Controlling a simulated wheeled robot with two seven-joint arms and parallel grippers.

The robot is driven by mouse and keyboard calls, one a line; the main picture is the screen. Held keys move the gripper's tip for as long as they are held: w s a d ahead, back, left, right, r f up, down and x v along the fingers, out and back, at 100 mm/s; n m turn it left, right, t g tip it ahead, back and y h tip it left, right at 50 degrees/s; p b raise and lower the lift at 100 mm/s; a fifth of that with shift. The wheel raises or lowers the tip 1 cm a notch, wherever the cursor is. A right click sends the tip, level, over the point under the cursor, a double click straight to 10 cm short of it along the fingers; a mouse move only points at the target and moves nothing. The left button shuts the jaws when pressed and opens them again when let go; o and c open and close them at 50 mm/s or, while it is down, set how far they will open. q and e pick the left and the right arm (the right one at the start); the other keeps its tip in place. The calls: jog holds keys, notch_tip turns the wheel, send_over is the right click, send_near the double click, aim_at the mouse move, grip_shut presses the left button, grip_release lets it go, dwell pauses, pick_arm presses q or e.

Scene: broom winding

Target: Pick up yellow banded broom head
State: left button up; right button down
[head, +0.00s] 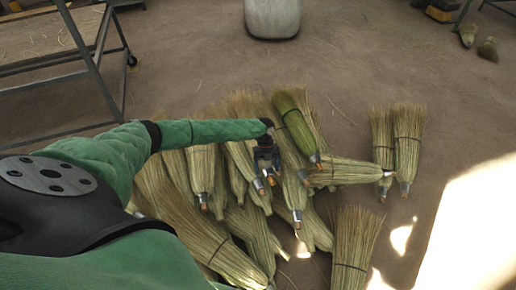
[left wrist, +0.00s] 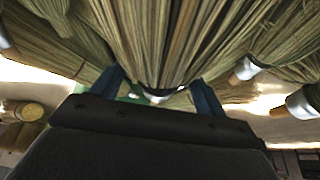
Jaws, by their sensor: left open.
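My left gripper (head: 267,163) is over the middle of a pile of straw broom heads, with its fingers pointing down at them. In the left wrist view its two blue-grey fingers (left wrist: 158,90) are apart. A straw broom head (left wrist: 155,40) shows between and beyond them, its narrow end near the fingers. I cannot tell whether they touch it. A greener broom head (head: 295,122) lies just right of the gripper in the head view. The bands I can make out look dark; I cannot pick out a yellow one. My right gripper is not in view.
Two broom heads (head: 408,140) lie right of the pile, and another (head: 353,250) lies at the front. A metal rack (head: 88,65) stands at the upper left and a pale container (head: 273,18) at the back. Open floor lies behind the pile.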

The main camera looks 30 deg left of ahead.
pick_arm(q)
jog(key=shift+s+f, duration=0.1)
jog(key=shift+f, duration=0.15)
jog(key=c, duration=1.2)
jog(key=shift+r, duration=0.15)
jog(key=shift+c, duration=0.2)
